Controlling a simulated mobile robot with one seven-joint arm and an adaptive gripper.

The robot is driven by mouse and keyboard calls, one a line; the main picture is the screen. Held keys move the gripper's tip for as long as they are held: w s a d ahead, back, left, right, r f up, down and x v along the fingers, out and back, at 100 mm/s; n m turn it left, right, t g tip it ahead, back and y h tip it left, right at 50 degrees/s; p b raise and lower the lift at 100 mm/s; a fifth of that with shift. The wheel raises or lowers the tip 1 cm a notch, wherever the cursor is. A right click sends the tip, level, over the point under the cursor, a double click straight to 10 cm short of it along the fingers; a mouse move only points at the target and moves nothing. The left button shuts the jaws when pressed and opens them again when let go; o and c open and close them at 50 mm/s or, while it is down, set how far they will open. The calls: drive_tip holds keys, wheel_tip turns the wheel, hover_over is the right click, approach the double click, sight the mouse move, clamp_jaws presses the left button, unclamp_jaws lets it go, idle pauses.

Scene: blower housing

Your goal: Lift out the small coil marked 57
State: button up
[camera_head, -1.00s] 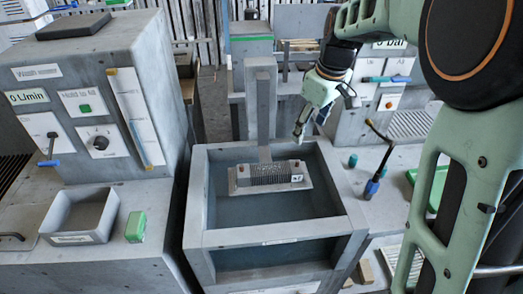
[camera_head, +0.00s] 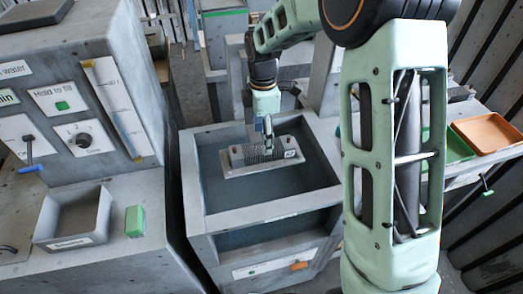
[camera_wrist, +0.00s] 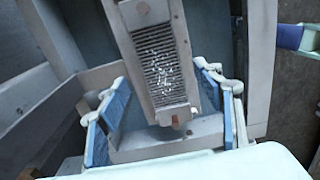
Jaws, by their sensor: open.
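The small coil (camera_head: 262,155) is a grey finned block on a flat base plate inside the open grey tank (camera_head: 203,225). A small white tag is at its right end; I cannot read its number. In the wrist view the coil (camera_wrist: 158,60) runs away from me, with white specks on its fins. My gripper (camera_head: 268,132) is over the coil in the head view. In the wrist view my gripper (camera_wrist: 164,110) is open, its blue-padded fingers on either side of the coil's near end, with gaps showing. Whether they are level with the coil is unclear.
To the left stand a control cabinet (camera_head: 75,75), an open grey tray (camera_head: 75,215) and a green block (camera_head: 135,221). An orange tray (camera_head: 487,132) lies at the right. My arm hides much of the right side.

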drive_tip(key=shift+s+a+f+p, duration=0.15)
drive_tip(key=shift+f+p, duration=0.4)
drive_tip(key=shift+f, duration=2.2)
drive_tip(key=shift+r, duration=0.1)
drive_tip(key=c, duration=1.7)
drive_tip(key=shift+o, duration=0.2)
drive_tip(key=shift+r, duration=0.5)
wheel_tip(320, 180, up, 2)
drive_tip(key=shift+r, duration=0.2)
drive_tip(key=s+a+r, duration=0.1)
drive_tip(key=s+a+r+b, duration=0.1)
drive_tip(key=r, duration=0.1)
drive_tip(key=s+a+r, duration=0.1)
drive_tip(key=r, duration=0.1)
drive_tip(key=shift+a, duration=0.15)
drive_tip(key=s+a+r+b, duration=0.2)
drive_tip(key=s+a+r, duration=0.2)
drive_tip(key=s+a, duration=0.2)
drive_tip(key=shift+s+a+r, duration=0.2)
drive_tip(key=shift+s+r, duration=0.1)
drive_tip(key=shift+s, duration=0.25)
